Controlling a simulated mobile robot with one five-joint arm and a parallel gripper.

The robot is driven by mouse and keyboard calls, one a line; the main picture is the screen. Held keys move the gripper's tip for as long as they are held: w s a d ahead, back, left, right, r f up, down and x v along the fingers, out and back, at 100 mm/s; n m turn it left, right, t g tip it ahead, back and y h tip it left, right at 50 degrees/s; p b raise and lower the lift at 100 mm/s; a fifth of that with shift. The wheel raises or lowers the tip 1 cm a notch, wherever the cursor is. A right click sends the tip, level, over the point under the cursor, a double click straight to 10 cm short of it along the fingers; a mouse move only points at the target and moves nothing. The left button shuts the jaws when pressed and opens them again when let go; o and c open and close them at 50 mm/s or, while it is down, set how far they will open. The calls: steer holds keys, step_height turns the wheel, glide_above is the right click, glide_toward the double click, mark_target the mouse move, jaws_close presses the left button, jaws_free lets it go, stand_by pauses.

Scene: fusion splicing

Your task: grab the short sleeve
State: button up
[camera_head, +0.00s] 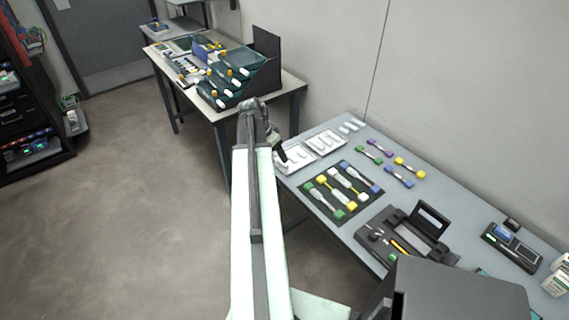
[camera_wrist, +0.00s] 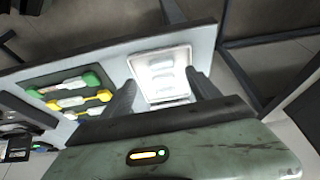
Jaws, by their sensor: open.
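Two white trays sit on the grey table in the head view: the near-left tray (camera_head: 301,168) and the right tray (camera_head: 341,146), each with white sleeve-like pieces in it. Which piece is the short sleeve I cannot tell. My gripper (camera_head: 282,154) is over the near-left tray and partly covers it. In the wrist view a white tray (camera_wrist: 136,66) with several white pieces (camera_wrist: 165,76) shows between and beyond the fingers of my gripper (camera_wrist: 163,88). The fingers are apart with nothing between them, and bright glare blurs the pieces.
A dark mat (camera_head: 318,197) with green- and yellow-ended parts lies beside the trays. Purple, green, blue and yellow-ended parts lie behind it. An open black case (camera_head: 411,237) and a small device (camera_head: 512,246) stand to the right. Another table (camera_head: 290,84) holds dark bins.

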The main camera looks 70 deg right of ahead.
mark_target(281, 163)
steer(key=b+x, duration=0.2)
steer(key=x, duration=0.1)
steer(key=b+x, duration=0.3)
steer(key=x, duration=0.1)
steer(key=shift+w+f+b, duration=0.1)
steer(key=shift+w+b, duration=0.1)
steer(key=shift+b, duration=0.1)
steer(key=shift+r, duration=0.2)
steer(key=c, duration=1.4)
